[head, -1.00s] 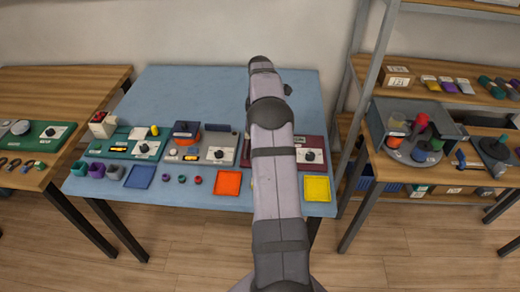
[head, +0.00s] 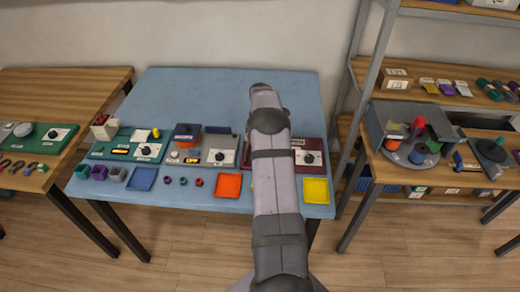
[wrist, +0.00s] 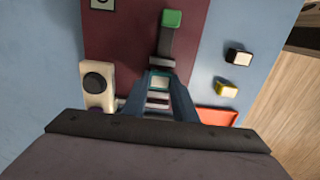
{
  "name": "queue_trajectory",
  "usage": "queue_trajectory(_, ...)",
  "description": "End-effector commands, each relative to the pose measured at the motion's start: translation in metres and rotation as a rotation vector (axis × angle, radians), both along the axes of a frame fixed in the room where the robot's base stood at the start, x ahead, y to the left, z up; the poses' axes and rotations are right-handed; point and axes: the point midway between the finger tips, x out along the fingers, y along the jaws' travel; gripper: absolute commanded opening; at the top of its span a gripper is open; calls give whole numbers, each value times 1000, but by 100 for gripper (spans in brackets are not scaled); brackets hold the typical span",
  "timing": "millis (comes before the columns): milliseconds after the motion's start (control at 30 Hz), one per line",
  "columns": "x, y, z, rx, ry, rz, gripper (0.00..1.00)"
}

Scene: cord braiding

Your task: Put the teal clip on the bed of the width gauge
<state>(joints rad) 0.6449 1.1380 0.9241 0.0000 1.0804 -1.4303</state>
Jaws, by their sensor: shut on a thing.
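My gripper (wrist: 159,77) shows in the wrist view with its two fingers shut on a small teal piece with a pale middle, which I take to be the teal clip (wrist: 159,83). The fingers hide its sides. It is over a maroon board (wrist: 118,48) that I take to be the width gauge; I cannot tell whether the clip touches it. A grey bar (wrist: 166,43) with a green end (wrist: 171,18) lies just beyond the fingertips. In the head view the maroon board (head: 323,146) is partly behind my arm, and the gripper and clip are hidden.
In the wrist view a black knob on a pale block (wrist: 97,82) stands left of the fingers. The head view shows a yellow tray (head: 316,191) and clear blue table (head: 200,90) behind.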

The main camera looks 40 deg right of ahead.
Motion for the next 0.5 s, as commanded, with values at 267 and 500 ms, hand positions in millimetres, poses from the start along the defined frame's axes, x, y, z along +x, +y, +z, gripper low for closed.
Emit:
queue_trajectory(267, 0, 0, -4, 0, 0, 0, 1)
queue_trajectory(500, 0, 0, -3, 0, 0, 0, 44)
